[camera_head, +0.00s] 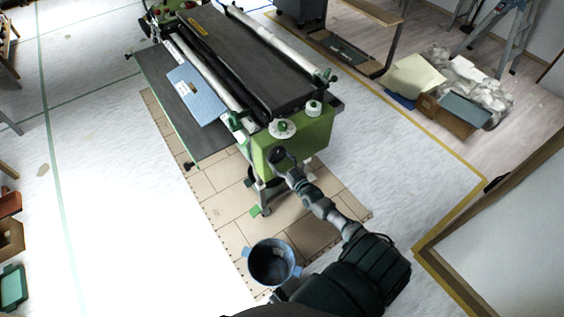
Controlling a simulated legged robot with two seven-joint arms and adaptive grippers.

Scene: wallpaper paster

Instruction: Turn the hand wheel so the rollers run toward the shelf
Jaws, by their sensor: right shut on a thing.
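The wallpaper paster (242,60) is a long machine with dark top, pale rollers (195,68) along its side and a green end housing (315,138). A dark round piece, seemingly the hand wheel (277,154), is at the near end of the housing. My right gripper (285,163) is shut on it, though its fingers are small and hard to make out. A dark shelf (165,105) runs along the machine's left side with a light blue sheet (196,93) on it. My left gripper is out of view.
White round knobs (282,128) sit on top of the housing. A blue bucket (272,262) stands on the floor left of my right arm. A cardboard box (444,116) and crumpled sheeting lie to the right.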

